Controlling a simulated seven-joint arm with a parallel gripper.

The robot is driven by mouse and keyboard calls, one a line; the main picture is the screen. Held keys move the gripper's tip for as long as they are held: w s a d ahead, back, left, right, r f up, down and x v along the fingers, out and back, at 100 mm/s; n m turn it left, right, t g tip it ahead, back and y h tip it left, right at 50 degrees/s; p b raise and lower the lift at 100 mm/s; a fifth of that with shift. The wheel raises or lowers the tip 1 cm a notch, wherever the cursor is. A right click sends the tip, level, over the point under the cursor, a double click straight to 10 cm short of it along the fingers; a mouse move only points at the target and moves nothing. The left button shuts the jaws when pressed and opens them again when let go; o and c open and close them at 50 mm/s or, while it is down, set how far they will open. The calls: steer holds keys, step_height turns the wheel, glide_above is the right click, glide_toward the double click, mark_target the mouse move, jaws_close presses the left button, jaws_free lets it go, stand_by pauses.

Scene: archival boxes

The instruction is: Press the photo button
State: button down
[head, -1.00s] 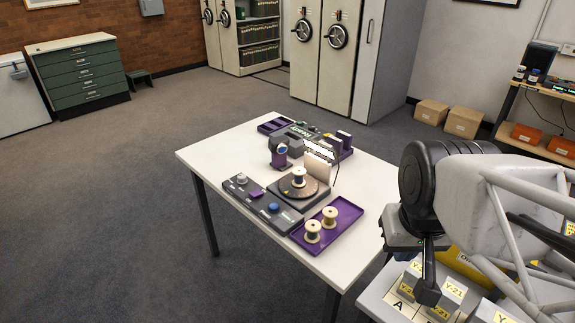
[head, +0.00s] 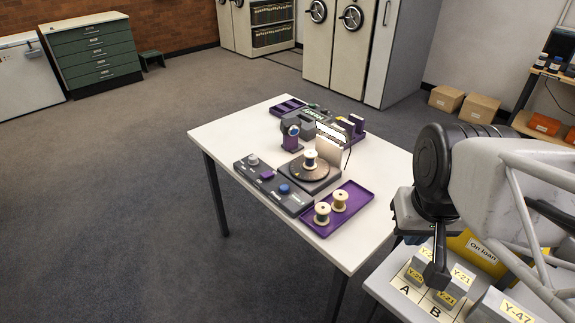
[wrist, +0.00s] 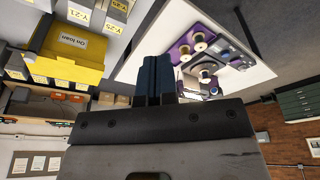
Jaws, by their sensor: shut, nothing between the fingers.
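A dark control panel (head: 273,185) lies along the front left edge of the white table (head: 225,138). It carries a grey knob (head: 253,160), a purple button (head: 267,175) and a blue button (head: 284,189). Its labels are too small to read, so I cannot tell which is the photo button. My gripper (head: 437,278) hangs to the right of the table, over the labelled boxes, well apart from the panel. Its fingers (wrist: 155,78) are shut and empty in the wrist view.
A turntable (head: 308,172) bearing a spool (head: 310,159) stands beside the panel, with a small camera-like device (head: 290,132) behind. A purple tray (head: 351,198) holds two spools. Grey boxes (head: 462,276) and a yellow "On loan" bin (head: 480,250) are near my gripper.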

steer(key=shift+w, duration=0.15)
steer(key=m+g, duration=0.4)
steer(key=m, duration=0.5)
glide_above(284, 187)
steer(key=w, duration=0.2)
step_height(284, 187, down, 14)
steer(key=shift+a+f, duration=0.3)
steer(key=shift+f, duration=0.1)
steer(key=shift+f, duration=0.1)
steer(key=f, duration=0.4)
steer(key=s+f, duration=0.1)
steer(key=f, duration=0.8)
steer(key=shift+s+d+f, duration=0.25)
steer(key=shift+f, duration=0.1)
